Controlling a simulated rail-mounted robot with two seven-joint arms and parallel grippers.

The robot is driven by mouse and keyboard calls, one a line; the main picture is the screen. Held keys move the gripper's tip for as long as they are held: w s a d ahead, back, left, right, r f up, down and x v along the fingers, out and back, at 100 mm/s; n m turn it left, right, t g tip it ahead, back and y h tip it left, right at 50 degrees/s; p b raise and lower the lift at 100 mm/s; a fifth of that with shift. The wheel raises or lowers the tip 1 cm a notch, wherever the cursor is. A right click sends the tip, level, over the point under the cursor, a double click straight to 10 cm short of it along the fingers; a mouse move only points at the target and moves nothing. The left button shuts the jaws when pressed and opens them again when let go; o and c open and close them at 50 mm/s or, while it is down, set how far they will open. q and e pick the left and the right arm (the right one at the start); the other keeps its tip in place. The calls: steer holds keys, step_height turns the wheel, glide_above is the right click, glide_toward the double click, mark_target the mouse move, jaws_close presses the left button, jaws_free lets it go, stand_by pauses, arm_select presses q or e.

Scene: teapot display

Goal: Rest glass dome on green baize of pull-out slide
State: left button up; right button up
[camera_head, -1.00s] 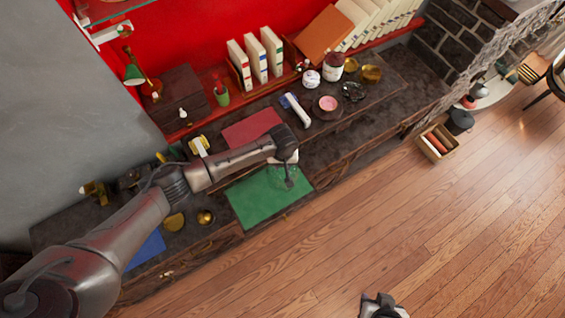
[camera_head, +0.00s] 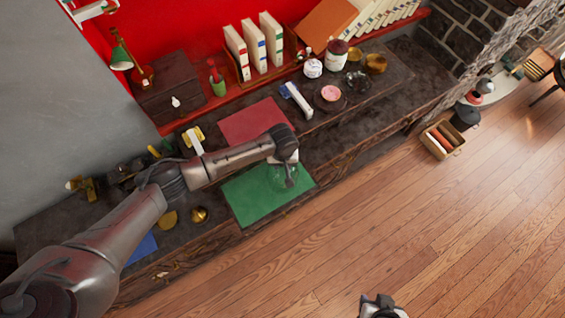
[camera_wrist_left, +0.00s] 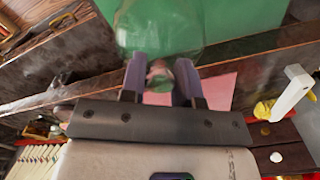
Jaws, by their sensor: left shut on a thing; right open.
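The clear glass dome (camera_wrist_left: 160,25) is in my left gripper (camera_wrist_left: 163,78), whose two fingers close on its knob in the left wrist view. In the head view my left gripper (camera_head: 289,164) is over the upper right part of the green baize (camera_head: 252,196), with the dome (camera_head: 284,180) faint below it. The baize covers the pull-out slide at the desk's front. I cannot tell whether the dome's rim touches the baize. My right gripper (camera_head: 380,305) is at the bottom edge of the head view, open, over the floor.
A red mat (camera_head: 252,122) lies behind the baize. A white-handled item (camera_head: 296,100) and a pink-topped dish (camera_head: 330,96) stand behind right. A brass knob-shaped piece (camera_head: 199,214) and a blue mat (camera_head: 141,248) are left. The wooden floor in front is clear.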

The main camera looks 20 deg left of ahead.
arm_select(q)
steer(key=shift+f, duration=0.15)
stand_by(0.5)
steer(key=shift+f, duration=0.65)
steer(key=o, duration=1.5)
steer(key=shift+b, duration=0.3)
steer(key=shift+r, duration=0.1)
steer(key=shift+r+p, duration=0.55)
steer(key=shift+p, duration=0.25)
steer(key=shift+r+p, duration=2.35)
steer(key=shift+p, duration=0.65)
